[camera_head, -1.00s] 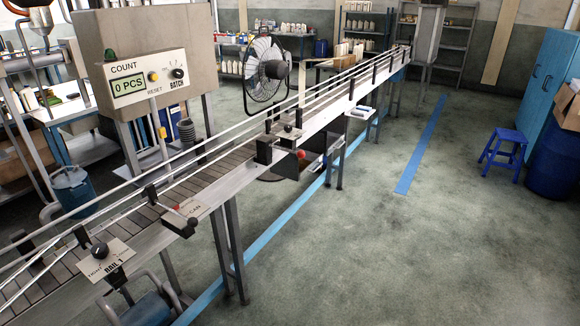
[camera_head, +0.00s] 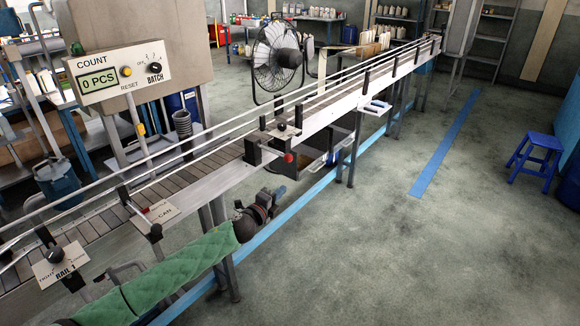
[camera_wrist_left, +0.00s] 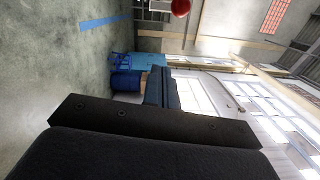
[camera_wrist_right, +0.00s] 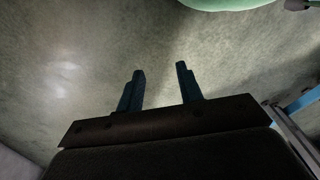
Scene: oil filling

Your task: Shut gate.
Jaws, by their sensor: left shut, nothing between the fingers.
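A red knob (camera_head: 288,158) sits on a black bracket (camera_head: 252,152) at the near side of the conveyor, in the head view; this looks like the gate's handle. The red knob also shows at the top edge of the left wrist view (camera_wrist_left: 181,7). My left gripper (camera_head: 279,191) is below the knob and apart from it, beside the conveyor. Its fingers are together and empty in the left wrist view (camera_wrist_left: 160,72). My right gripper (camera_wrist_right: 160,70) is open and empty over bare floor in the right wrist view. The gate plate itself is hard to make out.
The conveyor (camera_head: 205,188) runs from lower left to the far right with guide rails. A small plate marked CAN (camera_head: 160,213) and a RAIL 1 plate (camera_head: 55,266) are nearer. A blue stool (camera_head: 535,155) stands far right. The floor between is clear.

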